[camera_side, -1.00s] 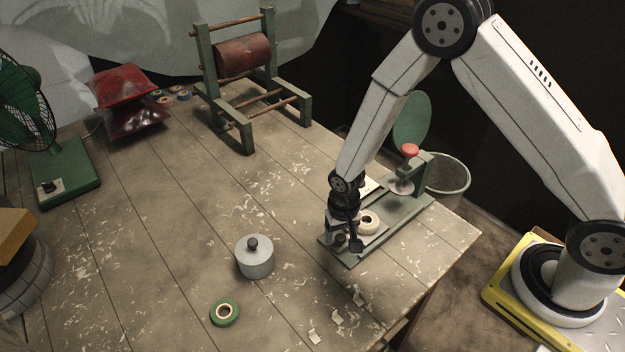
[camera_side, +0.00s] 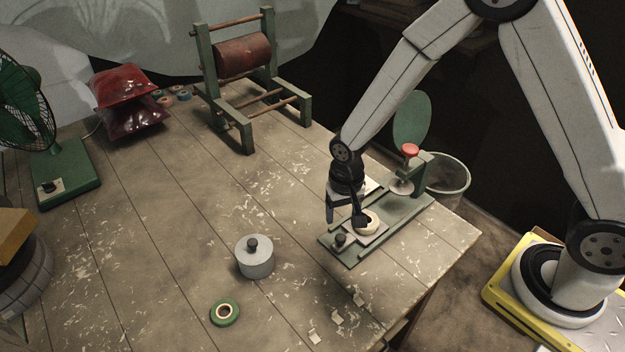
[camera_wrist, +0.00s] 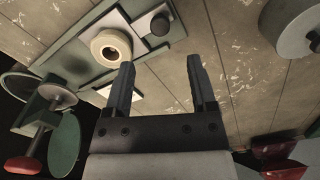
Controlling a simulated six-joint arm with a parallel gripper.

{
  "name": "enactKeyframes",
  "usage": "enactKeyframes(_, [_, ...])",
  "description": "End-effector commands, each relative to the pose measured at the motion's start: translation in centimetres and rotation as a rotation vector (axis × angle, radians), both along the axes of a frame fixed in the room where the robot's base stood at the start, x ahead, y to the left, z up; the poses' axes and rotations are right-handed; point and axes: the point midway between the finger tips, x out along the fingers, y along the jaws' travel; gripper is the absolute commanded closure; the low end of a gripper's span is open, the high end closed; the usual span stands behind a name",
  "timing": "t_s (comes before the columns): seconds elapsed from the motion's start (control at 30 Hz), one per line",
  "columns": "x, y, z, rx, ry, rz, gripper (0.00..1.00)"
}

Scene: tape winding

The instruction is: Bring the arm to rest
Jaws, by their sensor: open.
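My gripper (camera_side: 345,218) is open and points down over the green winding machine (camera_side: 408,214) at the table's right end. In the wrist view, my gripper's two fingers (camera_wrist: 162,82) are apart with only bare table boards between them. A cream tape roll (camera_side: 368,223) lies on the machine's light plate, beside a dark knob (camera_side: 340,240). The roll also shows in the wrist view (camera_wrist: 97,46), ahead and left of the fingers and apart from them. In the side view one finger partly covers the roll.
A grey lidded pot (camera_side: 255,262) and a green tape roll (camera_side: 224,313) stand on the table to the left. A green frame with a red roller (camera_side: 243,52) stands behind. The machine's red-knobbed post (camera_side: 411,150) and a bin (camera_side: 450,172) are close right. The table's middle is clear.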

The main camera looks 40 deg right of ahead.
Motion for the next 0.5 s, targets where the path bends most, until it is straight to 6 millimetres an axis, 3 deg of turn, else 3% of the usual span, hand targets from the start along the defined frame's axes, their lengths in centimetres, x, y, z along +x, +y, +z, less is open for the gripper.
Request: enactKeyframes(0.5, [-0.18, -0.25, 0.55, 0.001, -0.006, 0.008, 0.27])
